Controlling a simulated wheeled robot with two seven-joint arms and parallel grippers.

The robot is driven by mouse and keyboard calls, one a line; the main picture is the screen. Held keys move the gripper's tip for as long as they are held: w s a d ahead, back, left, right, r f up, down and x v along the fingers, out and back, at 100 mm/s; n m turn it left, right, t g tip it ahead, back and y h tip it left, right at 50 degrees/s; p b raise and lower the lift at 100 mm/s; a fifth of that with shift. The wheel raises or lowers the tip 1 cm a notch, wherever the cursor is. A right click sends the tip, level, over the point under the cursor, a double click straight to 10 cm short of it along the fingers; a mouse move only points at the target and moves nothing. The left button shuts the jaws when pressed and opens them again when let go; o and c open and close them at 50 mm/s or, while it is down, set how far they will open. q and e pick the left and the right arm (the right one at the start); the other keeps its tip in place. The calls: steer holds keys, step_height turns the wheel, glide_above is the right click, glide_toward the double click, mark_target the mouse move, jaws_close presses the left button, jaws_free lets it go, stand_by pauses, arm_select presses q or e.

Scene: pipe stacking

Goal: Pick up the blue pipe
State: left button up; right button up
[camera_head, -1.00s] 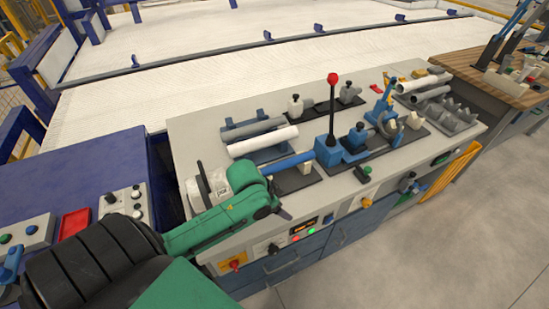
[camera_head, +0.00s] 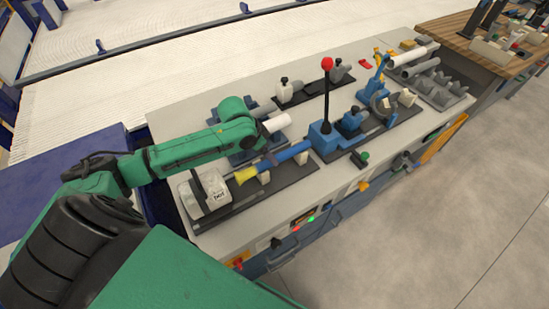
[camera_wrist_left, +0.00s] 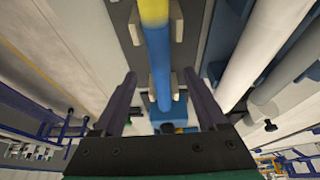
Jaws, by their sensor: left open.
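The blue pipe (camera_head: 292,153) has a yellow end (camera_head: 246,175). It lies in a dark fixture on the grey worktop, between a white block (camera_head: 205,192) and a blue clamp with a red-knobbed lever (camera_head: 326,105). In the left wrist view the pipe (camera_wrist_left: 158,52) runs down the middle, yellow end at the top. My left gripper (camera_wrist_left: 160,73) is open, with one finger to each side of the pipe as seen; I cannot tell its height above it. In the head view my green left arm reaches over the fixture. My right gripper is not in view.
A white pipe (camera_head: 278,124) and a grey pipe (camera_head: 264,111) lie in a rack just behind, partly hidden by my arm. A grey cradle (camera_head: 442,88) with pipes stands at the right. The tall lever rises beside the blue pipe's right end.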

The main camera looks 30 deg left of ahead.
arm_select(q)
steer(key=p+x, duration=0.1)
steer(key=x, duration=0.3)
steer(key=shift+w+d+f, duration=0.1)
steer(key=shift+f, duration=0.15)
jaws_close()
